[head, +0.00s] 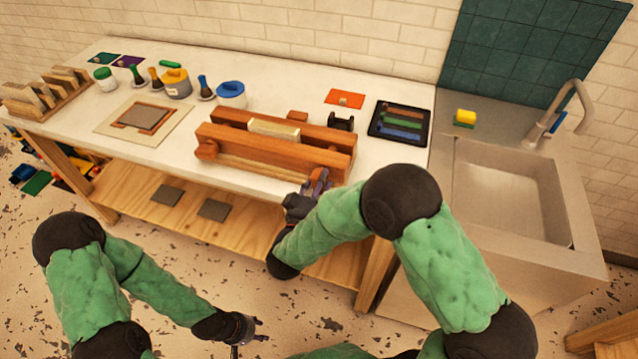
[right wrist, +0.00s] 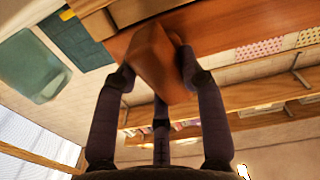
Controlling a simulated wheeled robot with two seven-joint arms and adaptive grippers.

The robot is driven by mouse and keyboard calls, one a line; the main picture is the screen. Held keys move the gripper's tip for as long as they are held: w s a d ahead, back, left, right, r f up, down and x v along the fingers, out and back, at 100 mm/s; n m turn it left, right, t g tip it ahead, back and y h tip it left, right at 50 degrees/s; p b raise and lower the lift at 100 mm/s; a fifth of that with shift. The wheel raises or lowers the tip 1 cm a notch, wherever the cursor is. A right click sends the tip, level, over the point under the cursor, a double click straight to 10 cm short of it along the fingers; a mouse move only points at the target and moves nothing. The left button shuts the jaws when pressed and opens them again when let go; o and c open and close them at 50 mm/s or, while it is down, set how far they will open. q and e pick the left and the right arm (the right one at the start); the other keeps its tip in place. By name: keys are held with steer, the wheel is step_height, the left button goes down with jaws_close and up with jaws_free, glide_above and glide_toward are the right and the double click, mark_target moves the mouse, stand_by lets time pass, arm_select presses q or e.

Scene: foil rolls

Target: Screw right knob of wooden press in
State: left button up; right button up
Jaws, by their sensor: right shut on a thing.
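The wooden press (head: 325,142) lies on the white worktop, with two long reddish-brown beams and a pale block between them. Its left knob (head: 207,150) is bare at the front left. My right gripper (head: 319,182) is at the press's front right end. In the right wrist view its fingers are shut on the right knob (right wrist: 150,55), a brown wooden block against the beam (right wrist: 215,30).
Behind the press are a black holder (head: 341,122), an orange card (head: 345,98) and a black tray (head: 400,122) with coloured bars. Jars and brushes stand at the back left. A sink (head: 510,190) is at the right. A lower wooden shelf (head: 240,235) runs under the worktop.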

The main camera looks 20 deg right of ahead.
steer(key=m+b, duration=0.1)
steer(key=m, duration=0.1)
steer(key=f+m+b, duration=0.1)
steer(key=m, duration=0.1)
steer(key=shift+s, duration=0.15)
steer(key=m, duration=0.1)
steer(key=m+b, duration=0.2)
steer(key=m, duration=0.1)
steer(key=shift+f, duration=0.25)
steer(key=m+b, duration=0.1)
steer(key=m, duration=0.1)
steer(key=m+b, duration=0.4)
steer(key=shift+f, duration=0.3)
steer(key=shift+a+m+b, duration=0.1)
steer(key=shift+m+b, duration=1.05)
steer(key=shift+m, duration=0.55)
steer(key=o, duration=1.1)
steer(key=shift+c, duration=0.2)
steer(key=shift+o, duration=0.5)
steer(key=shift+s+r, duration=0.1)
steer(key=shift+r, duration=0.15)
